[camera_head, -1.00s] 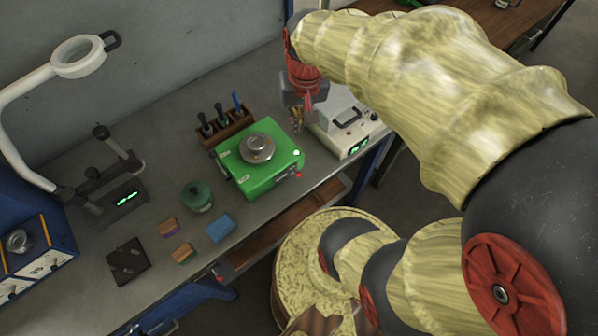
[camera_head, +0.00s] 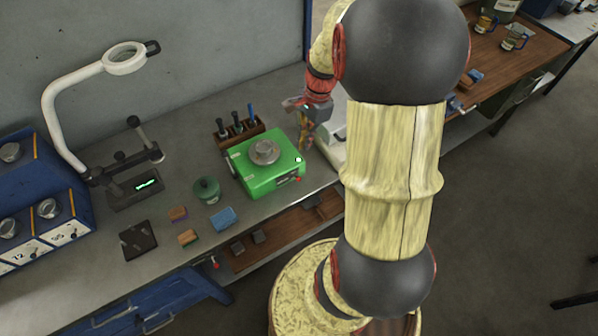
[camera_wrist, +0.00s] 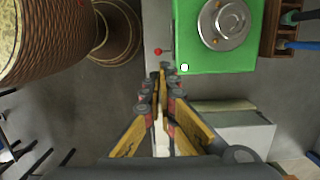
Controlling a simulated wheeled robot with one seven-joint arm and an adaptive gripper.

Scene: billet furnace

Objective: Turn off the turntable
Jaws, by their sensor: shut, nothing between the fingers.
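The turntable is a green box (camera_head: 285,180) with a round metal plate (camera_head: 264,151) on top; it also shows at the upper right of the wrist view (camera_wrist: 243,56). A white round button (camera_wrist: 184,68) sits at its top corner nearest my gripper. A red knob (camera_wrist: 158,52) sticks out of its front side, also visible in the head view (camera_head: 298,179). My gripper (camera_wrist: 167,74) is shut and empty, with its fingertips just beside the white-button corner in the wrist view. In the head view my gripper (camera_head: 303,145) hangs right of the box; contact cannot be told.
A white device (camera_head: 331,152) stands right of the turntable, partly behind my arm. A wooden tool rack (camera_head: 238,131) stands behind it. A green jar (camera_head: 206,190), a blue block (camera_head: 223,218) and a dark plate (camera_head: 138,240) lie left on the grey bench.

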